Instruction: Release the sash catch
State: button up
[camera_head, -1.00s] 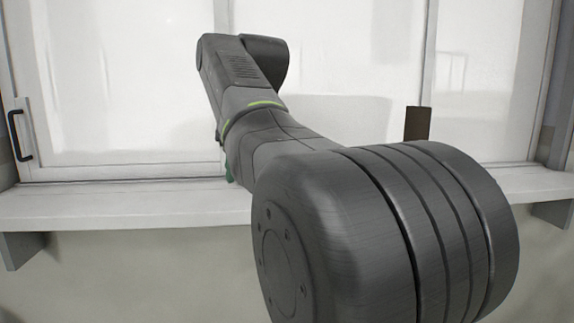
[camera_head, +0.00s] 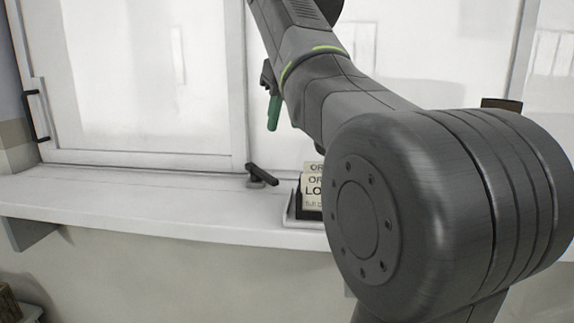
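A small black lever on a round grey base, which looks like the sash catch (camera_head: 262,176), sits on the sill at the foot of the window's middle upright. The lever slants from upper left to lower right. My gripper (camera_head: 273,124) shows partly behind my arm, as a dark body with a green finger part pointing down. It is above the catch and apart from it in the picture. I cannot tell whether its fingers are open or shut, or whether it holds anything. The sliding window (camera_head: 150,80) has a black pull handle (camera_head: 36,116) on its left edge.
A small tray (camera_head: 290,214) with lettered cards (camera_head: 312,186) stands on the sill right of the catch, partly hidden by my arm. A brown block (camera_head: 502,104) shows at the right. The white sill (camera_head: 130,205) is clear to the left.

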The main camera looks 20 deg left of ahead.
aim_at(271, 177)
jog(key=b+x, duration=0.1)
jog(key=x, duration=1.2)
jog(key=shift+s+f, duration=0.15)
jog(key=shift+f, duration=0.1)
jog(key=shift+c, duration=0.5)
grip_shut()
